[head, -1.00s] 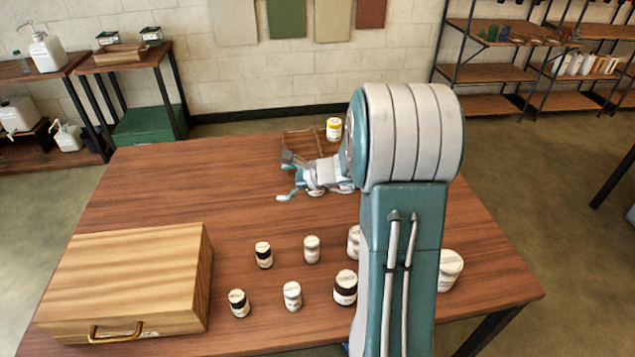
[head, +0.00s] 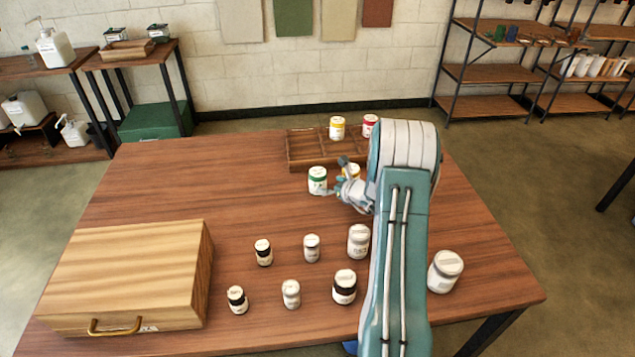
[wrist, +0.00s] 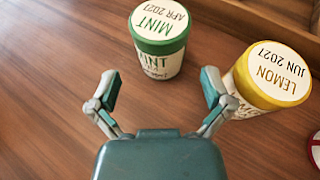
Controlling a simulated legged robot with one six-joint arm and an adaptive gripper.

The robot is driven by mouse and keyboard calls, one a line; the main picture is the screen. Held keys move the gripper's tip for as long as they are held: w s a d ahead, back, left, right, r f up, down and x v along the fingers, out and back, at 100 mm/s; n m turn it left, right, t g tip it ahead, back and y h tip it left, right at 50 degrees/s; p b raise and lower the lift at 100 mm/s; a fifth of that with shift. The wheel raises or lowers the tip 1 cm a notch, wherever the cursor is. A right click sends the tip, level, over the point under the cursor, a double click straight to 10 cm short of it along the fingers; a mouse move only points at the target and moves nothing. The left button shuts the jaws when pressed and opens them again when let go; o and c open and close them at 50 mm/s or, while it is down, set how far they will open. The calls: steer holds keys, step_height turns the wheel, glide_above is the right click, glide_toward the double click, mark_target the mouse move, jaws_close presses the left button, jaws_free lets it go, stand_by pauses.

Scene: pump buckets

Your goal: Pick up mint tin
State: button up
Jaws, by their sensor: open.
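The mint tin (head: 318,181) is a white tin with a green lid band, upright on the table in front of the wooden tray. In the head view my gripper (head: 342,178) is right of the mint tin, partly hidden by my arm. The yellow-lidded lemon tin (wrist: 268,78) stands beside my right finger, very close to it.
A compartmented wooden tray (head: 306,162) holds a yellow-lidded tin (head: 337,128) and a red-lidded tin (head: 370,125). Several white and black jars stand nearer, including a large white jar (head: 445,271). A wooden box (head: 125,275) is at left. Table left of the mint tin is clear.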

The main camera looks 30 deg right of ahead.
mark_target(324, 183)
steer(key=x, duration=0.6)
steer(key=shift+d+f, duration=0.15)
steer(key=shift+c, duration=0.3)
steer(key=c, duration=1)
